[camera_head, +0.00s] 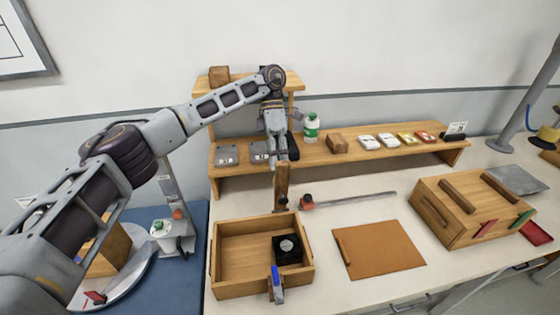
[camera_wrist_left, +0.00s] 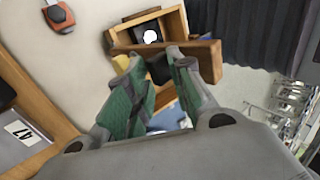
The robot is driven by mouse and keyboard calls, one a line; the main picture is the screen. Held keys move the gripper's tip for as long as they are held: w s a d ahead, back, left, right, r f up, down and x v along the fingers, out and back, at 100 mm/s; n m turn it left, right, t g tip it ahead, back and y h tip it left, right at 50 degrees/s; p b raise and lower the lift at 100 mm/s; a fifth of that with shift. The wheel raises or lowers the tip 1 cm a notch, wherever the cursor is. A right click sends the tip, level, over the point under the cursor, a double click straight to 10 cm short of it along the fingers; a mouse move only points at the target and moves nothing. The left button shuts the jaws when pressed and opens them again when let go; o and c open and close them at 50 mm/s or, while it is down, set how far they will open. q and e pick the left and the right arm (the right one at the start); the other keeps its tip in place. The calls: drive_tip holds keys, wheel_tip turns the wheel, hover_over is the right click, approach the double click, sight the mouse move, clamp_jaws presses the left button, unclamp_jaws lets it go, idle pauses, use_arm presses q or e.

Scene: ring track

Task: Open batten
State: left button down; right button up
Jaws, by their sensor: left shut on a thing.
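A brown wooden batten (camera_head: 282,187) stands roughly upright in the head view, just behind the open wooden box (camera_head: 214,255). My left gripper (camera_head: 278,158) comes down from above and is shut on the batten's upper end. The batten's lower end is near a small dark part at the box's back edge; I cannot tell how it is fixed there. In the left wrist view the batten (camera_wrist_left: 205,57) lies across the tips of my left gripper (camera_wrist_left: 158,66), whose finger pads are green. My right gripper is in neither view.
The box holds a black block (camera_head: 288,250), and a blue-handled tool (camera_head: 277,284) is at its front. A shelf (camera_head: 360,150) with small packs runs behind. An orange-ended tool (camera_head: 306,202), a brown board (camera_head: 385,250) and a wooden crate (camera_head: 455,215) are to the right.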

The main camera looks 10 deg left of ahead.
use_arm(q)
drive_tip(key=c, duration=1.5)
unclamp_jaws()
wheel_tip(320, 180, down, 2)
drive_tip(key=shift+a+f, duration=0.15)
drive_tip(key=shift+o, duration=1)
drive_tip(key=shift+w+f, duration=0.1)
drive_tip(key=shift+w, duration=0.15)
drive_tip(key=shift+s, duration=0.1)
drive_tip(key=shift+c, duration=0.3)
drive_tip(key=shift+v, duration=2.85)
drive_tip(key=shift+c, duration=0.4)
drive_tip(key=shift+d+v, duration=0.15)
drive_tip(key=shift+v, duration=1.05)
drive_tip(key=shift+d+v, duration=0.1)
drive_tip(key=shift+v, duration=1.1)
drive_tip(key=shift+w+a+r, duration=0.1)
drive_tip(key=shift+w+r, duration=0.15)
drive_tip(key=shift+r, duration=0.4)
